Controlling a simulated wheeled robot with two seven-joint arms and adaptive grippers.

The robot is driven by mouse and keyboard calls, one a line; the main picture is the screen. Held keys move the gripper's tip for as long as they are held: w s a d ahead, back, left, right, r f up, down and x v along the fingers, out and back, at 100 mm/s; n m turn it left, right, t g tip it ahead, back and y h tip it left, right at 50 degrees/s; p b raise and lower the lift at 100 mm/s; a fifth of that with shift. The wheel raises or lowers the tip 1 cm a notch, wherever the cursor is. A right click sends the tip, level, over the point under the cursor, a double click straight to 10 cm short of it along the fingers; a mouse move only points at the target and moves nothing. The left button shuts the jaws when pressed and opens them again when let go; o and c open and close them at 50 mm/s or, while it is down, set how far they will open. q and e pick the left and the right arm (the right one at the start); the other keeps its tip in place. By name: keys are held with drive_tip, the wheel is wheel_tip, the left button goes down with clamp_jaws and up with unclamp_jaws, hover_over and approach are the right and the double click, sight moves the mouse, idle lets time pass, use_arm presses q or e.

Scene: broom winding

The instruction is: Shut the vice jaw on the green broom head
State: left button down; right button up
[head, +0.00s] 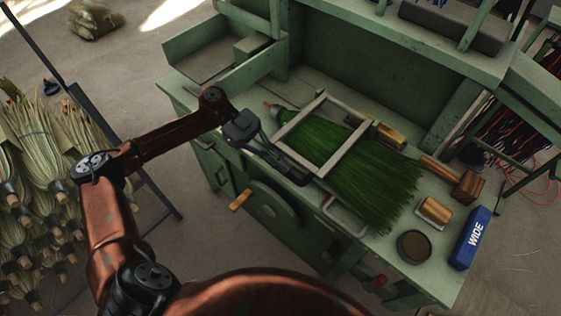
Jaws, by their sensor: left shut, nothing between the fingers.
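The green broom head (375,182) lies on the green bench, its bristles fanning toward the lower right and its narrow bound end at the upper left. A pale rectangular vice frame (345,149) lies across it, with a bar on either side of the narrower part. I cannot tell how tightly the frame's bars press on the bristles. My left gripper (300,177) is shut and empty at the near side of the frame, close to its near end. Whether it touches the frame is unclear. My right gripper is out of view.
A wooden mallet (464,183), a wooden block (434,210), a round dark dish (413,246) and a blue box marked WIDE (470,238) stand right of the bristles. A metal loop (345,219) and a crank wheel with wooden handle (240,201) project from the bench's front.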

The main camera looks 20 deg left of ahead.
use_arm(q)
drive_tip(key=v, duration=1.2)
